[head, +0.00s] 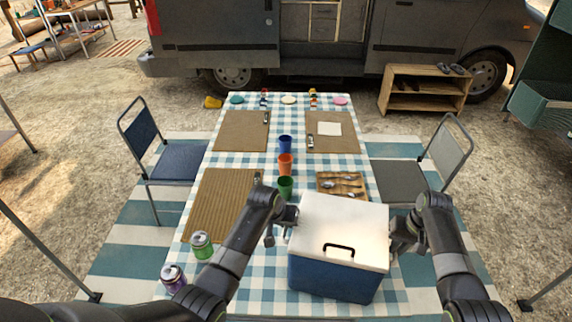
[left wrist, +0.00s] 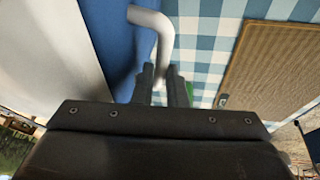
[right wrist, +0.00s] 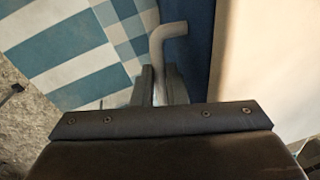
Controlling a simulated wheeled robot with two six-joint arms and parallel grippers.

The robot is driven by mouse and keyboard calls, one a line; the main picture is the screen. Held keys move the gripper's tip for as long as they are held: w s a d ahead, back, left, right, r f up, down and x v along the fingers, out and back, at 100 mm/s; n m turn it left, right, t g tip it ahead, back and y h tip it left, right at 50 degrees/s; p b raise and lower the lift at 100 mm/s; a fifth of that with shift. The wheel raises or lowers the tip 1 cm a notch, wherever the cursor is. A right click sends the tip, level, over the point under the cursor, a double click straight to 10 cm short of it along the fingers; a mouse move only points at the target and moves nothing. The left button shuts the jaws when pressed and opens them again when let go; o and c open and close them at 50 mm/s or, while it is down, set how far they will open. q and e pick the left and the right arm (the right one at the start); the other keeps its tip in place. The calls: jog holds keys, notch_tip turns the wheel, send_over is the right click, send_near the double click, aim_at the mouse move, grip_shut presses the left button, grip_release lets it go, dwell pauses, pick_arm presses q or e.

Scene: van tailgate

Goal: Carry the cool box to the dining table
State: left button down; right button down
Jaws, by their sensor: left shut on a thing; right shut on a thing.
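The cool box (head: 334,277) has a blue body and a white lid with a black handle. It is at the near end of the dining table (head: 262,292), which has a blue and white checked cloth. I cannot tell if its base touches the cloth. My left gripper (head: 290,216) is shut on the grey side handle (left wrist: 158,38) at the box's left. My right gripper (head: 396,240) is shut on the other grey side handle (right wrist: 164,42) at the right. The box looks level. Its underside and far side are hidden.
Green (head: 202,246) and purple (head: 173,278) cans stand left of the box. Green (head: 285,188), orange (head: 285,164) and blue (head: 285,144) cups and a cutlery tray (head: 341,184) are beyond it. Chairs (head: 170,160) (head: 424,170) flank the table.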

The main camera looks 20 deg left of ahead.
pick_arm(q)
jog(key=c, duration=1.8)
grip_release()
jog(key=shift+f, duration=0.15)
jog(key=shift+c, duration=0.2)
pick_arm(e)
jog(key=c, duration=1.8)
grip_release()
jog(key=shift+f, duration=0.15)
jog(key=shift+c, duration=0.2)
pick_arm(q)
jog(key=o, duration=0.4)
jog(key=shift+s, duration=0.15)
pick_arm(e)
jog(key=o, duration=0.4)
jog(key=shift+s, duration=0.15)
pick_arm(q)
jog(key=shift+r, duration=0.2)
